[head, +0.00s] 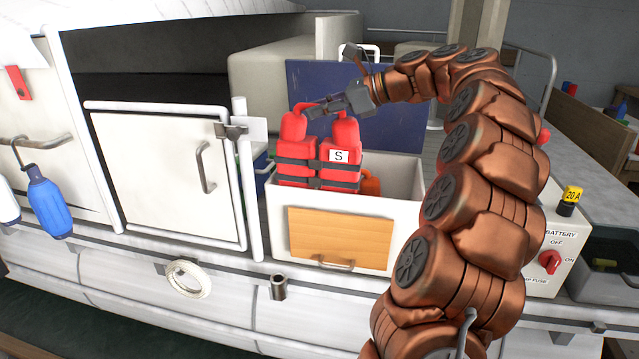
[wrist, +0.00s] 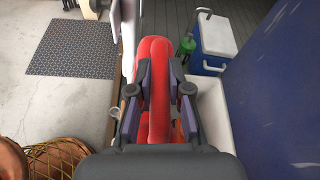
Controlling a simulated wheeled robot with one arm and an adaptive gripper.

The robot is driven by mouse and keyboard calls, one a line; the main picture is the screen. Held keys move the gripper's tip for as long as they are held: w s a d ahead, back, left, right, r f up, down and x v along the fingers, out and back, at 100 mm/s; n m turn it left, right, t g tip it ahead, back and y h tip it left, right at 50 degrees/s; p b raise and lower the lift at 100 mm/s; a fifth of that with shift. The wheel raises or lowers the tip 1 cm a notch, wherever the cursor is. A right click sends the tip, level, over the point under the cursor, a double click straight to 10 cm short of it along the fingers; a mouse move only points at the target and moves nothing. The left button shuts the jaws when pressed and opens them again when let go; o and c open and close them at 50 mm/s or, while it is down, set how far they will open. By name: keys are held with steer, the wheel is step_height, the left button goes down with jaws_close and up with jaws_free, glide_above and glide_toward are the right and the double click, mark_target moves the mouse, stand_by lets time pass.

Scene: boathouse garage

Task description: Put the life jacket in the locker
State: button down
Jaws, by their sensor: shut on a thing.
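The red life jacket (head: 318,160) has dark straps and a white "S" label. It hangs upright under my gripper (head: 322,108), at the left part of the white locker (head: 405,215). My gripper is shut on the jacket's top; the wrist view shows red fabric (wrist: 158,100) between the fingers (wrist: 158,78). The locker has a wooden front panel (head: 340,236), and a blue lid (head: 400,125) stands raised behind it. The jacket's lower edge is near the front rim; I cannot tell how deep it sits inside.
An orange item (head: 371,184) shows in the locker beside the jacket. A white cabinet door (head: 165,175) is at left and a battery switch box (head: 548,258) at right. The wrist view shows a blue-and-white cooler (wrist: 215,42), a green bottle (wrist: 186,47) and a wicker basket (wrist: 50,160).

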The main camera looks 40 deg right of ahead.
mark_target(319, 182)
step_height(319, 182, down, 17)
steer(key=shift+f+b, duration=0.15)
steer(key=shift+b, duration=0.35)
steer(key=shift+f, duration=0.45)
